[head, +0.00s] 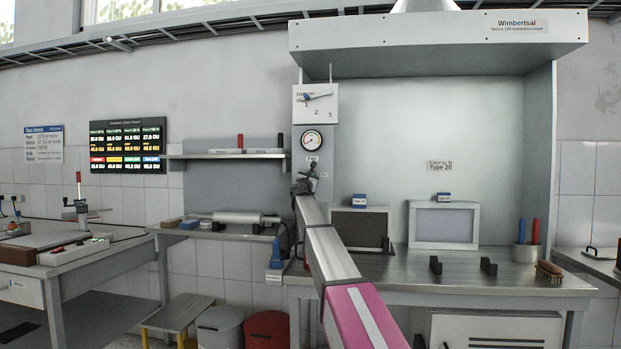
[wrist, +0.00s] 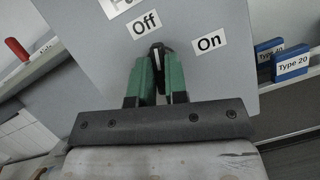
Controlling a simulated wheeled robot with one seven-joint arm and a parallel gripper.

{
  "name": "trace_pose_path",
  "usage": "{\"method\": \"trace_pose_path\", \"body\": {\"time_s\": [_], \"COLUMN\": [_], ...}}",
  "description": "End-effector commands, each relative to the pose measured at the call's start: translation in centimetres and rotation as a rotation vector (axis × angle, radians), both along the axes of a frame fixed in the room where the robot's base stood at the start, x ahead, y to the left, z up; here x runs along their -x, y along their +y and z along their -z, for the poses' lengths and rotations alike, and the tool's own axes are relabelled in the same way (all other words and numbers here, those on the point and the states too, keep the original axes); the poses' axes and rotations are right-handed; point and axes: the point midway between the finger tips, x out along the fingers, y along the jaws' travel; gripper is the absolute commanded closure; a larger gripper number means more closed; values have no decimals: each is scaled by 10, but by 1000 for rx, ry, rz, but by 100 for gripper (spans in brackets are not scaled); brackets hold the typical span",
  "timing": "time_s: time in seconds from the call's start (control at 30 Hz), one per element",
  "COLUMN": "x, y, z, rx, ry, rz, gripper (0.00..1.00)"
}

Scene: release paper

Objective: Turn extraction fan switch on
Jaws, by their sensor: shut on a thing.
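The extraction fan switch is a small dark lever (wrist: 158,47) on the grey panel (wrist: 95,45) in the wrist view. It sits between the "Off" label (wrist: 146,23) and the "On" label (wrist: 210,41). My gripper (wrist: 161,62) has its two green fingers closed around the lever, hiding most of it. Which label the lever leans toward I cannot tell. In the head view my gripper (head: 306,180) is at the hood's left post, just under the "Fan" label (head: 312,160), and the switch is hidden there.
A dial gauge (head: 312,141) and a selector plate (head: 316,104) are above the switch. The extraction hood (head: 440,45) overhangs a bench (head: 450,280) with two framed panels. A shelf (head: 225,155) is to the left.

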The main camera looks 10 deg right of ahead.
Motion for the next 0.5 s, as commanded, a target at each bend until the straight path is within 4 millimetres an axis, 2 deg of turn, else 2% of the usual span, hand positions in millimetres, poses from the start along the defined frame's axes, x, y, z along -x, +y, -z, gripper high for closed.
{"method": "trace_pose_path", "body": {"time_s": [0.03,0.5], "x": [-6,-7], "y": [0,0], "z": [-4,-7], "rx": [-39,-463], "ry": [-15,-155], "rz": [0,-1], "gripper": [100,100]}}
